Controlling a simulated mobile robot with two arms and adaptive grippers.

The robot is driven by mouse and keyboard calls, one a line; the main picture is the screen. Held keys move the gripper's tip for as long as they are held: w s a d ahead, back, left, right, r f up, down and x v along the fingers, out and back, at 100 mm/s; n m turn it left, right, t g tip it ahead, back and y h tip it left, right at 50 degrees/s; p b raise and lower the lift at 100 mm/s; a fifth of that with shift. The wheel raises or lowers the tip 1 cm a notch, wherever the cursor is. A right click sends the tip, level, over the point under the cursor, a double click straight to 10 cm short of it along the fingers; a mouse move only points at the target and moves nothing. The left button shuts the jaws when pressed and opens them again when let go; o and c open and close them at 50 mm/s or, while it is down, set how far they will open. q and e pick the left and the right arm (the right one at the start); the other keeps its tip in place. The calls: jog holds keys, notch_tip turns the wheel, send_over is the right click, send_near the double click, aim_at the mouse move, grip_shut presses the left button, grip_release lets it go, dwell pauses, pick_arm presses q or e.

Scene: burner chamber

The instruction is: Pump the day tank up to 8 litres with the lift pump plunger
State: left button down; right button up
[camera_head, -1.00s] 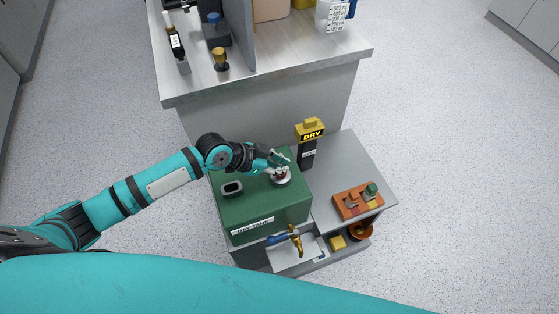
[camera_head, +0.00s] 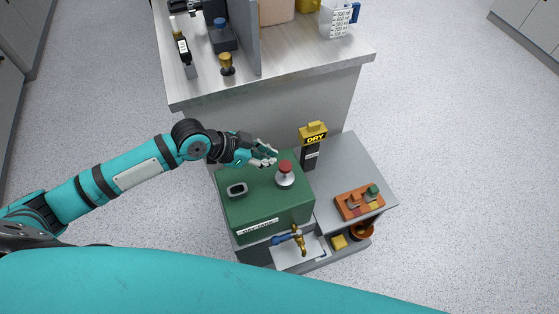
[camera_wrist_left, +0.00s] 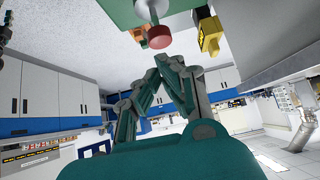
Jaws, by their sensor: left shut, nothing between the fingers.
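The green day tank (camera_head: 262,213) stands on a low grey unit with its label on the front face. The lift pump plunger (camera_head: 285,168) has a red knob over a silver base on top of the tank; the knob also shows in the left wrist view (camera_wrist_left: 159,37). My left gripper (camera_head: 274,156) is above the tank's back edge, just left of and behind the red knob, apart from it. Its fingers come together, shut and empty, and they show in the left wrist view (camera_wrist_left: 170,62). My right gripper is not in view. No level reading can be made out.
A dark oval fitting (camera_head: 237,190) sits on the tank top. A black and yellow DRY post (camera_head: 312,145) stands behind it on the right. A brass tap (camera_head: 298,239) is at the front. An orange block holder (camera_head: 358,201) sits right; a bench (camera_head: 290,62) stands behind.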

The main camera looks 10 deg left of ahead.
pick_arm(q)
jog(key=shift+v, duration=1.7)
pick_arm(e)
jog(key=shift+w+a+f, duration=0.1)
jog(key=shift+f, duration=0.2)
pick_arm(q)
jog(key=shift+w+d, duration=0.1)
